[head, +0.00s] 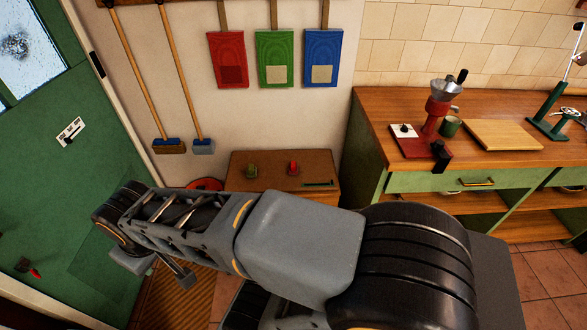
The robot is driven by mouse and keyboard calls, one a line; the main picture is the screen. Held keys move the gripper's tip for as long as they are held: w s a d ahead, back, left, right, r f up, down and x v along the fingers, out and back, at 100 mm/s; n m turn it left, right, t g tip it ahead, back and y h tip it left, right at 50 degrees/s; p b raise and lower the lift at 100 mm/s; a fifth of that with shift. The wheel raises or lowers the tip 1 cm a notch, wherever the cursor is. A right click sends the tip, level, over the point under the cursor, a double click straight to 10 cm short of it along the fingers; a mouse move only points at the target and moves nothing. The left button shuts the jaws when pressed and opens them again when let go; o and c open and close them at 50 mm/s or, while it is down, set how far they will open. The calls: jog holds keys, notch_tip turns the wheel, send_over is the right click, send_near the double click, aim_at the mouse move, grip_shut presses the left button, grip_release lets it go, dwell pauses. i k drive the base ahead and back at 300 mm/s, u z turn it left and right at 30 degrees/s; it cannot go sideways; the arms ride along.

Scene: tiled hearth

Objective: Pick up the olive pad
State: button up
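A small olive-green object (251,170) lies on the low wooden chest against the back wall, on the left part of its top. It looks like the olive pad, but it is too small to make out its exact form. My arm stretches across the front of the view from right to left, below the chest. The end of my arm, with what seems to be my gripper (157,268), is at the lower left, well apart from the olive object. Its fingers are mostly hidden behind the arm, so whether they are open or shut does not show.
A red object (293,168) sits right of the olive one on the wooden chest (270,158). Brooms (168,147) hang at left beside a green door (65,170). A counter (370,120) with a red grinder (437,112) and a board (500,134) stands right.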

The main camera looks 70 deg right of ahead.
aim_at(251, 171)
jog(key=z, duration=2.95)
jog(key=k, duration=1.1)
jog(key=u, duration=0.9)
jog(key=i, duration=0.95)
